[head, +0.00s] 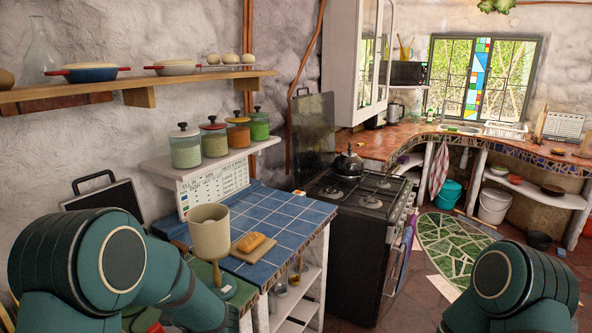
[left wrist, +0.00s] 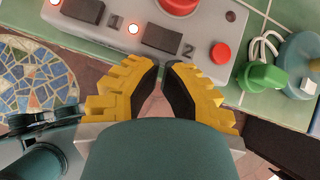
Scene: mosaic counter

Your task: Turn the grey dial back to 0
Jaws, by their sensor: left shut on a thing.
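In the left wrist view, my left gripper (left wrist: 162,72) has yellow fingers with black pads, drawn close together at the near edge of a grey control box (left wrist: 207,68). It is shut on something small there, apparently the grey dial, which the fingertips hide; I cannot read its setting. The box carries black blocks beside the numbers 1 and 2, lit red lamps and a red button (left wrist: 220,54). In the head view, my left arm is at lower left and its gripper is out of sight. My right arm is at lower right; its gripper is not in view.
A green knob-like object (left wrist: 262,77) and a blue-grey round one (left wrist: 300,62) are right of the box. A dark stove (head: 365,235) is beyond.

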